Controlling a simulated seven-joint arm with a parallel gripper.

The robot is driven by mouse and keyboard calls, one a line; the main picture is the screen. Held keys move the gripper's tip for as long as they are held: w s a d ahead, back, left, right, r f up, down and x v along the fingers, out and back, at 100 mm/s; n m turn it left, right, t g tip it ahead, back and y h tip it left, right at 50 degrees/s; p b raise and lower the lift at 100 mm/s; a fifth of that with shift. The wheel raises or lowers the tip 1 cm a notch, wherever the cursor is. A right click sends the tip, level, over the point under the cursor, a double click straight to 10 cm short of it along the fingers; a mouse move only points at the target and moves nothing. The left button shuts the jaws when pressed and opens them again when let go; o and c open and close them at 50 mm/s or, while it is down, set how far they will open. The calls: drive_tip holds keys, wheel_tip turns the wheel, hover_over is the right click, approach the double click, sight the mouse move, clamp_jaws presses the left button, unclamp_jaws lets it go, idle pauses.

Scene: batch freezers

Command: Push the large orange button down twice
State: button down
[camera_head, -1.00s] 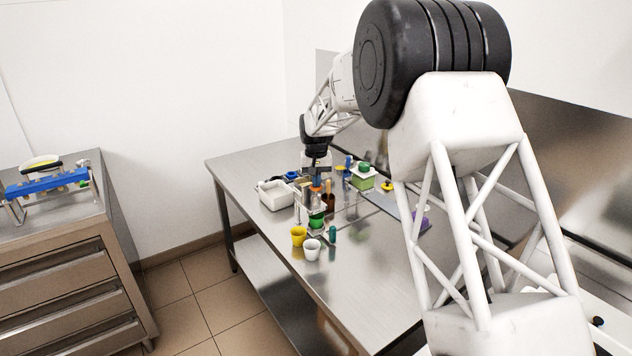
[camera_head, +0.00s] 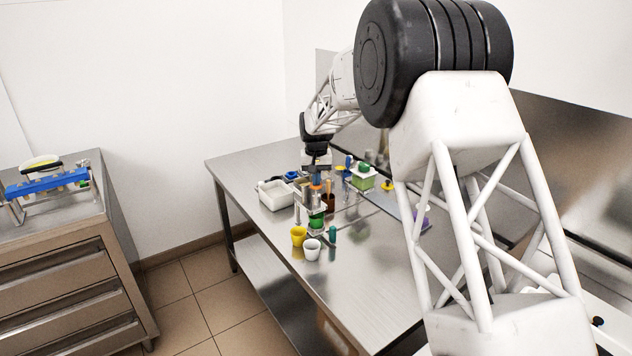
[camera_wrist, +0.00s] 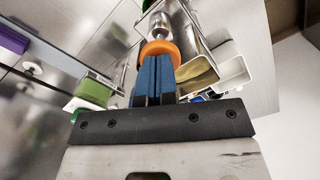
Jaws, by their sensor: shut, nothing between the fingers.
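The large orange button (camera_wrist: 158,48) is a round cap in the wrist view, right at the tips of my gripper's blue fingers (camera_wrist: 154,62). The fingers are together with nothing between them. They overlap the near side of the button in the picture, and whether they touch or press it I cannot tell. In the head view the button (camera_head: 316,183) is a tiny orange patch below my gripper (camera_head: 316,174), on top of a small stand with metal posts. How far down the button sits is too small to tell.
A yellow cup (camera_head: 298,236) and a white cup (camera_head: 311,250) stand in front of the stand. A white bin (camera_head: 273,196) is at left. A green-topped container (camera_head: 363,178) and a brown bottle (camera_head: 328,203) stand close by. The table's front left is clear.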

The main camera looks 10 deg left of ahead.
drive_tip(key=shift+r, duration=1.7)
drive_tip(key=shift+f, duration=2.3)
idle(0.7)
drive_tip(key=shift+r, duration=2.3)
drive_tip(key=shift+r, duration=2.5)
